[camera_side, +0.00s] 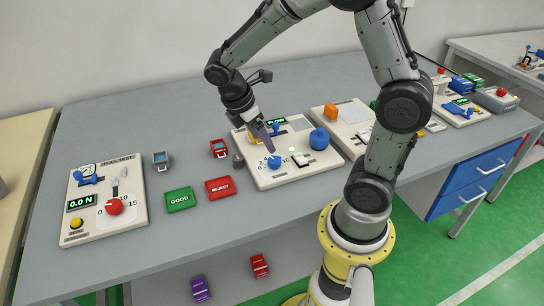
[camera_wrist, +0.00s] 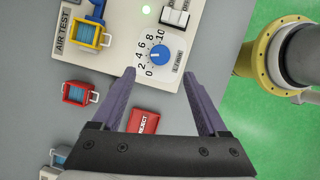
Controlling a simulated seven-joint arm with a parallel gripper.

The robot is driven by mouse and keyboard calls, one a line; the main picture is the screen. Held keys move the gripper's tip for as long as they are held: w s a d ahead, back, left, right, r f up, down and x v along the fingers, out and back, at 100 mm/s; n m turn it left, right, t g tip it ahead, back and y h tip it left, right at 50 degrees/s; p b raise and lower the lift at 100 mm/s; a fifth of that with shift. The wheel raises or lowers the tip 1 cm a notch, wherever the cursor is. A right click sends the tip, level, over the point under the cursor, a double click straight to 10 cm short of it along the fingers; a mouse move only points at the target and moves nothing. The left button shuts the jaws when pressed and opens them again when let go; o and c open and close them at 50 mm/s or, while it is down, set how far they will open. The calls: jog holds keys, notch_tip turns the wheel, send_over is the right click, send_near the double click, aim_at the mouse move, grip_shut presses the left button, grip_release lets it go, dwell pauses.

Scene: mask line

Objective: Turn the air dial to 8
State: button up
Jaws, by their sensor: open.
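The air dial (camera_wrist: 159,53) is a blue round knob on the white AIR TEST panel (camera_wrist: 125,47), with a scale from 0 to 10 around its left side. Its small white mark appears to point left, near the 4. In the side view the dial (camera_side: 274,162) is at the panel's front edge. My gripper (camera_wrist: 160,74) is open and empty, with its two purple fingers apart. In the wrist view the fingertips lie just below the dial, one to each side. In the side view my gripper (camera_side: 267,149) hangs over the panel close to the dial; contact is not visible.
A red box (camera_wrist: 80,93), red REJECT block (camera_side: 220,187) and green GOOD block (camera_side: 180,200) lie left.

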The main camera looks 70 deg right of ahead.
aim_at(274, 160)
jog(key=x, duration=0.8)
jog(key=shift+d+f, duration=0.15)
jog(key=shift+f, duration=0.2)
jog(key=shift+c, duration=0.2)
grip_shut()
